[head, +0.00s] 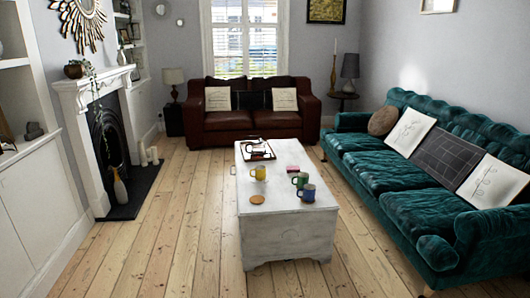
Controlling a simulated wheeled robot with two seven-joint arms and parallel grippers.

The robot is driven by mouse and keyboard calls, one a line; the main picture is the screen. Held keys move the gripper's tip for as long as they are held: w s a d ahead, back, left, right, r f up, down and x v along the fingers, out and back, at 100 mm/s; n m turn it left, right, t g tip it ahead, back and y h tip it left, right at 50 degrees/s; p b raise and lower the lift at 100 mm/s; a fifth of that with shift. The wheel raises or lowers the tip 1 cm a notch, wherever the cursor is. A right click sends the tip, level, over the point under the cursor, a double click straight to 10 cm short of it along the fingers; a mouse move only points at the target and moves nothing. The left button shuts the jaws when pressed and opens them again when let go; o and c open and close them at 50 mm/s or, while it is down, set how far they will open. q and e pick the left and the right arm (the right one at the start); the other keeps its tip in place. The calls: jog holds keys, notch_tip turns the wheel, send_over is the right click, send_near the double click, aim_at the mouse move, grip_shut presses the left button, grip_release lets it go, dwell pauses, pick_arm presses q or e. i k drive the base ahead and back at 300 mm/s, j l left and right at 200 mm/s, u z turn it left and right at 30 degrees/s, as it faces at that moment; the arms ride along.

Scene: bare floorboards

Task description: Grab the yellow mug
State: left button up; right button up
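The yellow mug (259,172) stands upright on the white chest table (275,215), near its left side and about halfway along its length. A green mug (300,180) and a blue mug (308,193) stand to its right and nearer to me. A small dark red item (292,169) sits beyond the green mug. Neither of my grippers shows in the head view.
A tray (257,150) lies at the table's far end and a round coaster (257,198) at its near end. A green sofa (370,165) stands to the right, a brown sofa (250,120) behind, a fireplace (80,140) to the left. Bare floorboards (180,220) lie left of the table.

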aim_at(258, 173)
jog(key=i, duration=1.45)
jog(key=i+z, duration=0.15)
jog(key=i, duration=0.35)
jog(key=i+j+z, duration=0.15)
jog(key=i, duration=0.3)
jog(key=i+j+z, duration=0.2)
jog(key=i, duration=0.3)
jog(key=i+j+z, duration=0.15)
jog(key=i, duration=0.3)
